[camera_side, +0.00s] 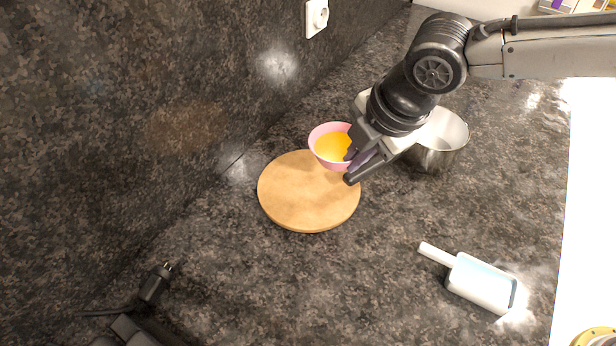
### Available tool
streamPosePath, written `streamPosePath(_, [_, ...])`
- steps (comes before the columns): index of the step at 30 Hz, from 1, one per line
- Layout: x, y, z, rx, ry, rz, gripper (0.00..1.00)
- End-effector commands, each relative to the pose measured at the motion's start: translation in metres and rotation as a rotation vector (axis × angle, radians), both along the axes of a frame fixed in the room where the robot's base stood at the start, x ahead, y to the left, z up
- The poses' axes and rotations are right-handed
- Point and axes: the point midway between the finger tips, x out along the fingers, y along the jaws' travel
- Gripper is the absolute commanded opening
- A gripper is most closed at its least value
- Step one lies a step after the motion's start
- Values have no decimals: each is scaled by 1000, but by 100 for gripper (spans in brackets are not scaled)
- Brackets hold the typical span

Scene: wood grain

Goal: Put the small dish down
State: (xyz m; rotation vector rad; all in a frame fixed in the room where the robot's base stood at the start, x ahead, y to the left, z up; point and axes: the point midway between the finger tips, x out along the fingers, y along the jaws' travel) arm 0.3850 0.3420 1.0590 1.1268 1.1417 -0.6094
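The small dish (319,137) is a pink bowl with yellow-orange contents. It is over the far right part of a round wooden board (298,202). I cannot tell whether its base touches the board or is a little above it. My gripper (352,167) is at the dish's right rim, with its dark fingers closed at the rim. One finger lies in front of the dish's edge, so the exact contact is partly hidden.
A metal pot (440,152) stands right behind my gripper. A white scoop (481,283) lies at the lower right. A black plug with cable (156,284) lies at the lower left. A wall socket (316,17) is above. The counter in front of the board is clear.

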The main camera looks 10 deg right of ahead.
Motion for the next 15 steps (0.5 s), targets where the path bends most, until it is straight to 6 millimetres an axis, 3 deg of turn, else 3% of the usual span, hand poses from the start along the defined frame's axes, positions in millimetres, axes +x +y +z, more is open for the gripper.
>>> streamPosePath(6, [34, 30, -26, -2, 1, 0, 0])
streamPosePath(15, [58, 52, -65, 2, -1, -1, 0])
